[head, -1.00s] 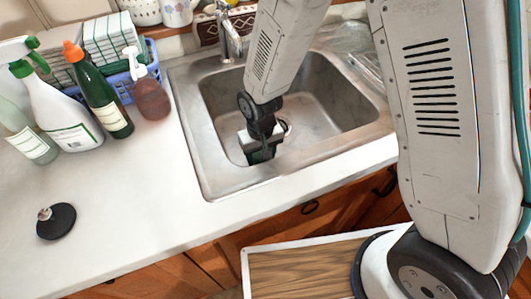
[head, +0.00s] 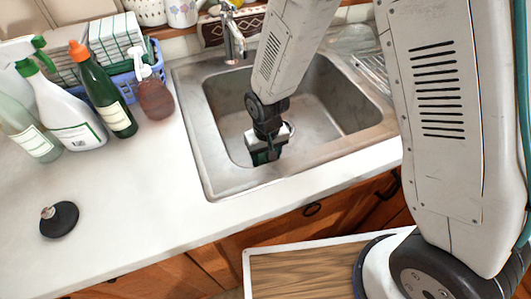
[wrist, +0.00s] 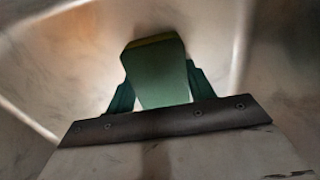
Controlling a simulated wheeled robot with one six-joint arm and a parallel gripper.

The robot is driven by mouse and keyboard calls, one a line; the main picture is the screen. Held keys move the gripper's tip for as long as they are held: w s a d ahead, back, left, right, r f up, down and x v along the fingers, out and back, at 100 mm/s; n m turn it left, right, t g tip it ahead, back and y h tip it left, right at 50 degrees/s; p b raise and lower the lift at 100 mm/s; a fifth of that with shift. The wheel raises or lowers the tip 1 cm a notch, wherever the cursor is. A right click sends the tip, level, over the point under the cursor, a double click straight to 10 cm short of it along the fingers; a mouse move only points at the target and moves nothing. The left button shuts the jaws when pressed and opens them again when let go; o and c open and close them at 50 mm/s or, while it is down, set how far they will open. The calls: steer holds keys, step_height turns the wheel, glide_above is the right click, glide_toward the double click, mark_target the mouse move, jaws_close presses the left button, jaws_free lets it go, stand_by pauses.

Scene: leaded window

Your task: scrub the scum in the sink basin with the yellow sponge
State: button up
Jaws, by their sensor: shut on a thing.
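The steel sink basin (head: 335,112) is set into the white counter. My gripper (head: 264,157) reaches down into its front left part, near the drain. In the wrist view my gripper (wrist: 160,85) is shut on the sponge (wrist: 161,72), which shows a dark green face and a thin yellowish edge at the top. In the head view I cannot pick the sponge out from the dark fingers. The wrist view shows faint darker smears on the basin metal, but I cannot tell whether these are scum. Whether the sponge touches the basin is unclear.
A faucet (head: 233,35) stands behind the sink. Left of it are a pump bottle (head: 154,98), a green bottle (head: 105,92), a white spray bottle (head: 68,115) and a blue basket (head: 122,84). A black sink stopper (head: 59,219) lies on the otherwise clear front counter.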

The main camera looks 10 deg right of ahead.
steer(key=shift+s+d+f, duration=0.1)
steer(key=shift+s+d, duration=0.05)
steer(key=shift+s, duration=0.45)
steer(key=shift+w+a, duration=0.15)
steer(key=shift+w, duration=0.4)
steer(key=shift+w+a, duration=0.15)
steer(key=shift+w, duration=0.35)
steer(key=shift+c, duration=0.3)
steer(key=shift+s+d+r, duration=0.1)
steer(key=shift+s+d, duration=0.05)
steer(key=shift+s, duration=0.35)
steer(key=shift+s+d+r, duration=0.1)
steer(key=shift+s+d, duration=0.05)
steer(key=shift+s, duration=0.3)
steer(key=shift+w+a, duration=0.15)
steer(key=shift+w, duration=0.3)
steer(key=shift+r, duration=0.1)
steer(key=shift+r, duration=4.25)
